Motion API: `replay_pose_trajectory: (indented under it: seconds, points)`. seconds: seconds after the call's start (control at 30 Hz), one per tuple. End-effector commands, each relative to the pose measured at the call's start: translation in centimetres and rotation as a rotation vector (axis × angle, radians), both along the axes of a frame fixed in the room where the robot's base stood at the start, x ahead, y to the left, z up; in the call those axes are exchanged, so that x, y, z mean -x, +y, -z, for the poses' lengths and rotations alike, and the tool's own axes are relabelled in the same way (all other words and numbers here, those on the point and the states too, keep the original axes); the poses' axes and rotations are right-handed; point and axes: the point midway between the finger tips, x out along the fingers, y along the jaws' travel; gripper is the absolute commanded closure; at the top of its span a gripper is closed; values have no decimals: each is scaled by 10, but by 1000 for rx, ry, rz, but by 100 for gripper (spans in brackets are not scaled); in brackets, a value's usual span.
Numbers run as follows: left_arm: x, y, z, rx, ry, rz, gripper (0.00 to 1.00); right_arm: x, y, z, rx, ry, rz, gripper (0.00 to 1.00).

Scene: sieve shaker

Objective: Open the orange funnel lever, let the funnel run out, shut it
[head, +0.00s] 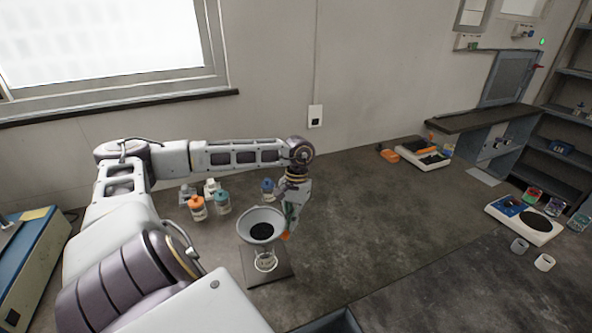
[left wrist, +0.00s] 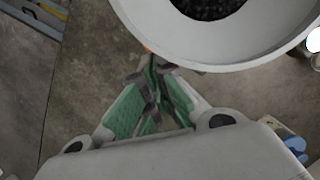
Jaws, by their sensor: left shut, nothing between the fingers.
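The grey funnel (head: 247,222) stands upright with dark granular material inside. It also shows at the top of the left wrist view (left wrist: 215,58). A clear glass vessel (head: 266,263) is below it on a dark base plate (head: 281,272). The orange lever (head: 285,236) shows at the funnel's right side, partly hidden. In the left wrist view only a sliver of orange shows by the fingertips. My left gripper (head: 290,219) is shut and empty, pointing down close beside the funnel at the lever. Whether it touches the lever I cannot tell. My right gripper is out of view.
Bottles with orange (head: 197,207), teal (head: 222,203) and blue (head: 267,187) caps stand behind the funnel. A balance (head: 424,155) and another device (head: 524,220) are to the right. The bench between is clear. A dark tray edge (head: 335,322) shows at the front.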

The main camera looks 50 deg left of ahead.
Motion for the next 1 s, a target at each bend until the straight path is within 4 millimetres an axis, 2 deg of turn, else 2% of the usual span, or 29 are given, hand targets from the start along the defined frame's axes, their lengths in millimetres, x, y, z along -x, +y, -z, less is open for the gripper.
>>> replay_pose_trajectory:
  seconds: [0.37, 0.53, 0.63, 1.0]
  points:
    - [13, -7, 2, -1, 0, 79, 100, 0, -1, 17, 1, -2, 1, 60]
    - [18, -16, 2, 0, -1, 76, 100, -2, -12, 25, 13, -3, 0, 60]
    - [20, -20, 1, -1, -1, 74, 100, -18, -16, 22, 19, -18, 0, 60]
    - [21, -17, 0, 0, 0, 73, 100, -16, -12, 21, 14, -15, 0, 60]
